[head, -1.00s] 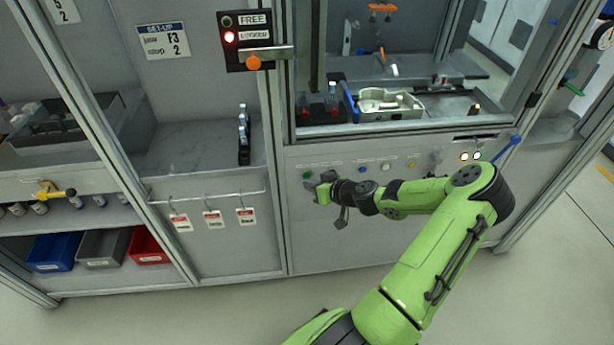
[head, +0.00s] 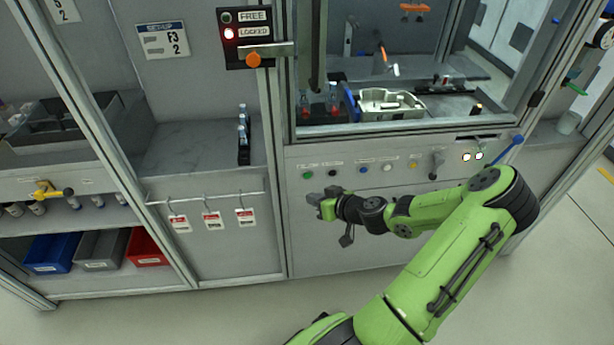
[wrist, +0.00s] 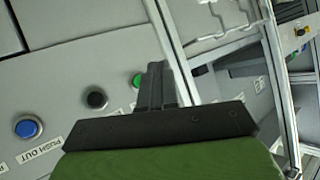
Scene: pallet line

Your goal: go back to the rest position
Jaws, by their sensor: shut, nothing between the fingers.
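My gripper (head: 314,199) is shut and empty. In the head view it is in front of the grey panel below the machine window, a little below the green button (head: 307,175) and apart from it. My green arm reaches in from the lower right. In the wrist view the closed fingers (wrist: 156,75) point up the picture, with the green button (wrist: 137,81) partly hidden behind them. The black button (wrist: 96,99) and blue button (wrist: 27,128) show to their left.
A panel (head: 252,40) with FREE and LOCKED labels has its red lamp lit. Several red-and-white tags (head: 212,221) hang left of my gripper. A blue lever (head: 511,147) sticks out near my elbow. A light casting (head: 388,105) sits inside the window. Open floor (head: 250,310) lies in front.

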